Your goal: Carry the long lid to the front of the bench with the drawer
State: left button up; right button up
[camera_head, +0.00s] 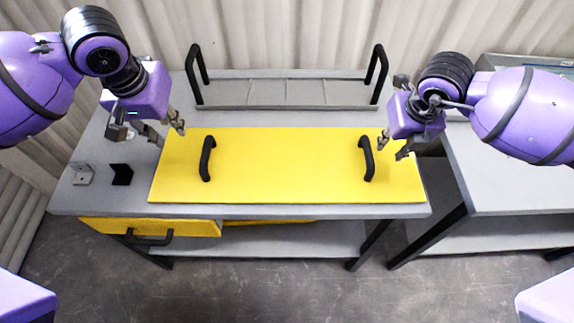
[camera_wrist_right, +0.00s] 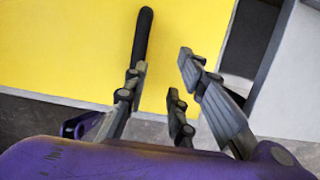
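The long lid (camera_head: 285,165) is a flat yellow panel with two upright black handles. It lies along the front of the grey bench (camera_head: 125,190) and reaches close to its front edge. My left gripper (camera_head: 170,134) is open and empty over the lid's back left corner, apart from the left handle (camera_head: 207,158). My right gripper (camera_head: 392,148) is open and empty near the lid's right end, just right of the right handle (camera_head: 367,158). In the right wrist view the handle (camera_wrist_right: 143,35) stands beyond the open fingers (camera_wrist_right: 162,62). The yellow drawer (camera_head: 160,227) is under the bench's left front.
Behind the lid is a long grey tray (camera_head: 285,93) with several compartments and tall black end handles. A grey bracket (camera_head: 82,175) and a black bracket (camera_head: 121,174) sit left of the lid. Another grey table (camera_head: 515,185) stands right, across a gap.

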jog(key=v, duration=0.8)
jog(key=shift+r, duration=0.2)
